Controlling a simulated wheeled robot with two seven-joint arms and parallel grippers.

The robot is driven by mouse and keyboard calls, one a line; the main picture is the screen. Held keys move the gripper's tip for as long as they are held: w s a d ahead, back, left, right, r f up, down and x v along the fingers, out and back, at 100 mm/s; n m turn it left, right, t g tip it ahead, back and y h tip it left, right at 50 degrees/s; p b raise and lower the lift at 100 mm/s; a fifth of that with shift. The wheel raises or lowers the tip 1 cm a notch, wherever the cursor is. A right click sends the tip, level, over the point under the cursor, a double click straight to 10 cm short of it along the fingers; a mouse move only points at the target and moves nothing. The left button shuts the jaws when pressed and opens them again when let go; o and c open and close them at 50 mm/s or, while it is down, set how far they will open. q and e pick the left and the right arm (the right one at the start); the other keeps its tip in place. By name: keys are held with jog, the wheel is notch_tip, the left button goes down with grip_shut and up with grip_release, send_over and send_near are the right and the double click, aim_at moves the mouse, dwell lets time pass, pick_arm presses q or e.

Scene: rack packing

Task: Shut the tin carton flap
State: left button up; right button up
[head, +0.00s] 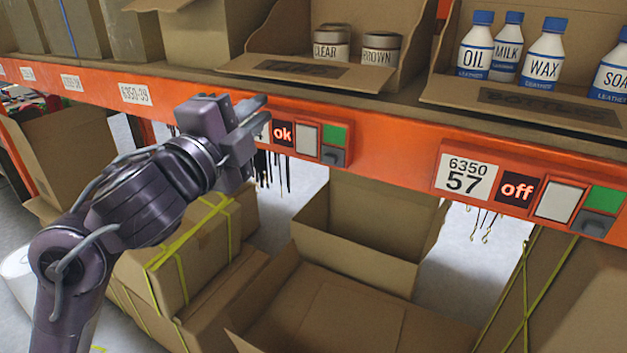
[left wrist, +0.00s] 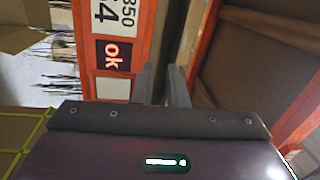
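The tin carton (head: 412,62) stands open on the shelf at the top middle of the head view. It holds a tin marked CLEAR (head: 331,50) and a tin marked BROWN (head: 380,58). Its front flap (head: 292,70) lies folded down and out over the shelf edge, with dark lettering on it. My left gripper (head: 262,110) is in front of the orange beam, below and left of the flap and apart from it. Its fingers show in the left wrist view (left wrist: 162,84) with a gap and nothing between them. My right gripper is not in view.
The orange beam (head: 390,135) carries labels and button panels, one reading ok, one off. A carton of bottles (head: 520,98) stands right of the tin carton. Below the beam are open empty cartons (head: 345,300) and a yellow-strapped box (head: 200,245).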

aim_at(289, 75)
pick_arm(q)
jog(key=shift+d+r+m+h, duration=0.3)
jog(key=shift+r+m, duration=0.1)
jog(key=shift+r, duration=0.25)
jog(key=shift+d+r+m+h, duration=0.2)
jog(key=shift+r+m+h, duration=0.15)
jog(key=shift+r, duration=0.25)
jog(key=p+x, duration=0.1)
jog(key=x, duration=0.6)
jog(key=shift+f, duration=0.1)
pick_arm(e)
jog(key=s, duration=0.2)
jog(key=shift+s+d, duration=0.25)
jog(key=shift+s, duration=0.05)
pick_arm(q)
jog(key=shift+c, duration=0.3)
grip_shut()
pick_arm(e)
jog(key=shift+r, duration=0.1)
